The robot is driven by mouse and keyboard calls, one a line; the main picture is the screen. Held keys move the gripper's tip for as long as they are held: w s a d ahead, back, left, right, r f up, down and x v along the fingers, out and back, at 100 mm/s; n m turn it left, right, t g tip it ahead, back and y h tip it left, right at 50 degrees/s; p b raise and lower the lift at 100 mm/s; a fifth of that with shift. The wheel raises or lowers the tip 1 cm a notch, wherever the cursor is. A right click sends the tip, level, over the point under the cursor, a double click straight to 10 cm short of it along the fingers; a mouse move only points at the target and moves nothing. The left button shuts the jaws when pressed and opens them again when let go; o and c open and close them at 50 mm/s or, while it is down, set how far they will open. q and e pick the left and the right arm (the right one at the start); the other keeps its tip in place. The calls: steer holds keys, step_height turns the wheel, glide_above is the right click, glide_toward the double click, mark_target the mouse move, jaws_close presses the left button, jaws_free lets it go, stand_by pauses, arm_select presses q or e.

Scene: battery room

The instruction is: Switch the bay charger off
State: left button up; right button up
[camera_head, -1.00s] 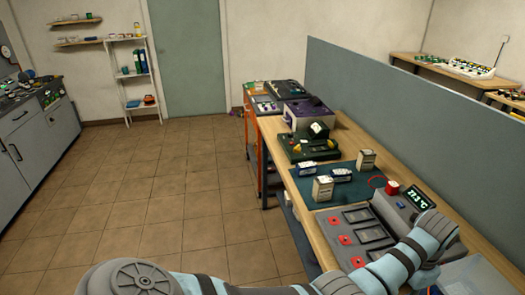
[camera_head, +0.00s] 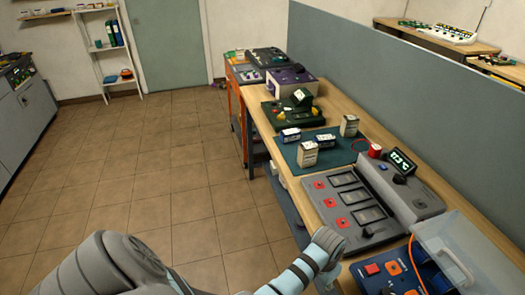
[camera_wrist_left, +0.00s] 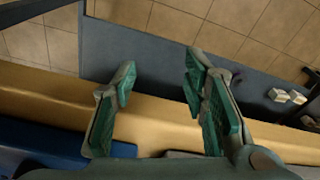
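The bay charger (camera_head: 350,200) is a grey unit on the workbench, with a row of dark bays, red buttons along its near-left side and a raised back block carrying a black knob (camera_head: 399,180). Its front corner is partly covered by my left arm. My left wrist is at the charger's near edge in the head view; the fingers are not clear there. In the left wrist view my left gripper (camera_wrist_left: 160,75) has its green-padded fingers apart with nothing between them, over the bench edge. My right gripper is not in view.
Small boxes stand on a dark green mat (camera_head: 285,160). A blue panel (camera_head: 385,272) with red and orange controls and a clear bin (camera_head: 465,250) are to the right. The floor left is open.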

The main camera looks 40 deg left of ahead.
arm_select(q)
steer(key=s+a+f+b, duration=0.1)
steer(key=s+a+f, duration=0.2)
steer(key=s+f, duration=0.6)
steer(key=s+a+f+n+b, duration=0.1)
steer(key=s+a+f, duration=0.1)
steer(key=s+f, duration=0.6)
step_height(320, 180, down, 4)
steer(key=shift+s+a+f+b, duration=0.25)
steer(key=shift+s+a+b, duration=0.1)
steer(key=shift+a, duration=0.05)
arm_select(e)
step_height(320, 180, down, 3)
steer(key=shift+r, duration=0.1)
arm_select(q)
steer(key=shift+w, duration=0.1)
steer(key=s+a+f+b, duration=0.1)
steer(key=s+a+f, duration=0.1)
steer(key=s, duration=0.7)
steer(key=s+a+f+n+y+b, duration=0.1)
steer(key=s+a+f, duration=0.2)
steer(key=s, duration=0.7)
step_height(320, 180, down, 2)
steer(key=shift+s+a+f, duration=0.15)
steer(key=shift+a, duration=0.1)
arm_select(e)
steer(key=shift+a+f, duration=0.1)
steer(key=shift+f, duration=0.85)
